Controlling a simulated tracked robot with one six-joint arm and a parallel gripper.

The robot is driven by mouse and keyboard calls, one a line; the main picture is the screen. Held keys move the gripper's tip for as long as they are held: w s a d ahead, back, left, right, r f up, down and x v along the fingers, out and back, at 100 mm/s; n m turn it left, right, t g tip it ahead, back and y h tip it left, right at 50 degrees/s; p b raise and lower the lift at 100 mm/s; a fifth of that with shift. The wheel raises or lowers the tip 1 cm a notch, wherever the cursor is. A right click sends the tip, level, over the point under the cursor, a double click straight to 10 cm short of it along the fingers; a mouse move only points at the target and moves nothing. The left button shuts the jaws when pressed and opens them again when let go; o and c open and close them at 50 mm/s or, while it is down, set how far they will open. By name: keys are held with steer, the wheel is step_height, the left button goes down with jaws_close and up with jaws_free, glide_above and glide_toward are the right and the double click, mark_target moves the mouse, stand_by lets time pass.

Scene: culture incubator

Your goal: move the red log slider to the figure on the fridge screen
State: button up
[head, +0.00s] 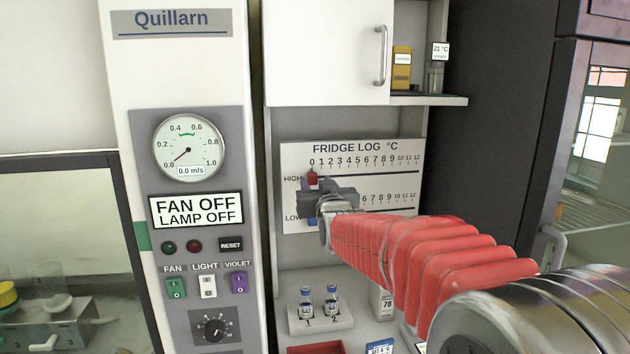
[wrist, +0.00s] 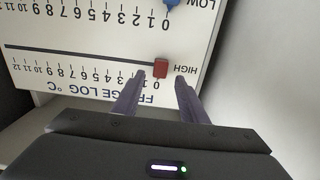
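The fridge log board (head: 350,150) carries a HIGH scale and a LOW scale, each numbered 0 to 12. The red slider (head: 312,178) stands at about 0 on the HIGH row; it also shows in the wrist view (wrist: 160,68), where the board appears upside down. The blue slider (wrist: 171,2) is near 0 on the LOW row. My gripper (head: 318,190) is in front of the board and hides part of the LOW row. In the wrist view my gripper (wrist: 161,80) is open, its two fingertips either side of the red slider, with gaps.
Below the board, a rack (head: 321,319) holds two vials, with a red tray (head: 316,348) in front. A cabinet door (head: 325,55) and an open shelf (head: 430,99) are above. The tall control panel (head: 190,130) stands left; a dark cabinet (head: 505,120) stands right.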

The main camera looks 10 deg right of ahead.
mark_target(314, 178)
steer(key=shift+w, duration=2)
jaws_close()
steer(key=shift+d, duration=0.15)
